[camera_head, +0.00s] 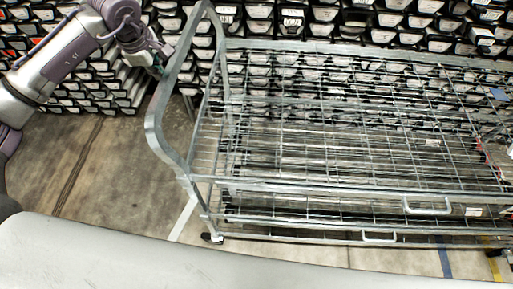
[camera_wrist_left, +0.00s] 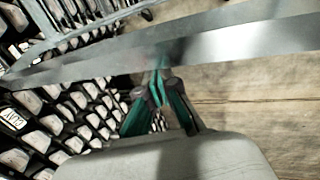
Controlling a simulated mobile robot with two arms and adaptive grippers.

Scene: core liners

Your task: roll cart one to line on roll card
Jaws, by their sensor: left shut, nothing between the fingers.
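The roll cart (camera_head: 300,182), a grey metal frame with wire-mesh shelves, fills the middle and right of the head view. Its curved tubular end handle (camera_head: 158,118) rises at the left. My left gripper (camera_head: 161,66) is at the upper part of this handle, on its left side. In the left wrist view its green-padded fingers (camera_wrist_left: 157,88) are shut and empty. Their tips are at the grey handle bar (camera_wrist_left: 215,45) that crosses the view; I cannot tell whether they touch it. A white floor line (camera_head: 185,217) shows beside the cart's near left wheel. My right gripper is not in view.
Racks of stacked core trays (camera_head: 95,85) stand behind and left of the cart. A blue floor line (camera_head: 445,262) and a yellow one (camera_head: 494,266) show at the lower right. Bare concrete floor (camera_head: 110,180) lies left of the cart.

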